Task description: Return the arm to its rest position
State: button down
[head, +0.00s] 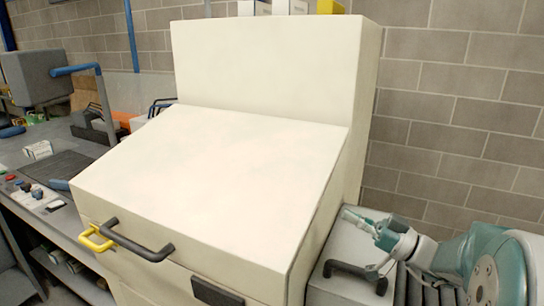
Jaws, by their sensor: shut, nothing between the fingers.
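My teal and white arm is at the lower right of the head view, low beside a large cream cabinet (230,160). My gripper (352,216) is at the arm's left end, pointing left toward the cabinet's right side. Its fingers look small and close together; it is shut and I see nothing held in it. It appears over a grey case (345,245) with a dark handle (355,272). I cannot tell whether it touches the case or the cabinet.
A cluttered workbench (20,160) with a grey box-shaped unit (42,77) stands at left. A block wall (450,110) closes the back.

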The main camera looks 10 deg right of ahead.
jog(key=s+a+f+m+g+h, duration=0.2)
jog(key=s+a+f+g+h, duration=0.2)
jog(key=s+a+g, duration=0.15)
jog(key=s+a+f+m+g+h, duration=0.2)
jog(key=s+a+f+g+h, duration=0.15)
jog(key=s+a, duration=0.3)
jog(key=s+d+f+m+t+h, duration=0.1)
jog(key=s+d+m+t+h, duration=0.2)
jog(key=h, duration=0.7)
jog(key=s+d+m, duration=0.2)
jog(key=s+d, duration=0.1)
jog(key=shift+f+m, duration=0.3)
jog(key=shift+m, duration=0.1)
jog(key=shift+s+h, duration=0.15)
jog(key=shift+h, duration=0.1)
